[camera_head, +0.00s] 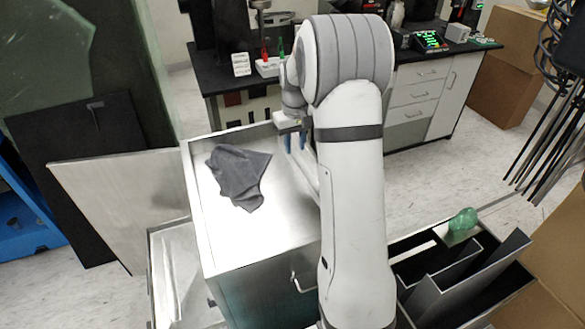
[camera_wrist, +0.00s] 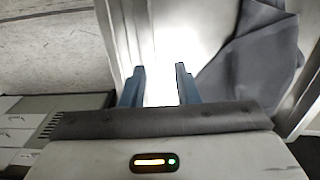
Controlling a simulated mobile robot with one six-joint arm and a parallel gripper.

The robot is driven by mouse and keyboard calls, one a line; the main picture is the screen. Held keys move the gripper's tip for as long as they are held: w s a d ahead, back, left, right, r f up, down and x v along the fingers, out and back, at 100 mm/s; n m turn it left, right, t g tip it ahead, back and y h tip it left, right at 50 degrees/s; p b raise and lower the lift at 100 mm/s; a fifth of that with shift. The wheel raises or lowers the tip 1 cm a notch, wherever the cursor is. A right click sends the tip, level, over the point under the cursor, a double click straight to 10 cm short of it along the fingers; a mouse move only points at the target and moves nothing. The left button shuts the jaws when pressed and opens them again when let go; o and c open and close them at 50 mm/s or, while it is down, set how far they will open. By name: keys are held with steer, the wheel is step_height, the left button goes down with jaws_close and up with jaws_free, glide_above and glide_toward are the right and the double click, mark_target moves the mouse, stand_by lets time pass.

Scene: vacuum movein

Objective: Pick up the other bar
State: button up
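My gripper (camera_head: 295,142) is over the far right edge of a metal-topped cabinet (camera_head: 215,232), with its blue fingers pointing down. In the wrist view the two blue fingers of my gripper (camera_wrist: 160,84) stand apart with nothing between them, above the bright metal top. I cannot make out a bar for certain in either view. My own arm hides the right part of the cabinet top.
A dark grey cloth (camera_head: 238,175) lies on the cabinet top, and it also shows in the wrist view (camera_wrist: 250,62) right of the fingers. Dark open trays (camera_head: 460,285) with a green lump (camera_head: 463,220) are at lower right. A black-topped bench (camera_head: 222,78) stands behind.

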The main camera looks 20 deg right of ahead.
mark_target(301, 168)
steer(key=f, duration=0.5)
steer(key=d+f+p, duration=0.1)
steer(key=f, duration=0.2)
steer(key=shift+w+f, duration=0.15)
steer(key=shift+f, duration=0.1)
jaws_close()
steer(key=shift+r, duration=0.1)
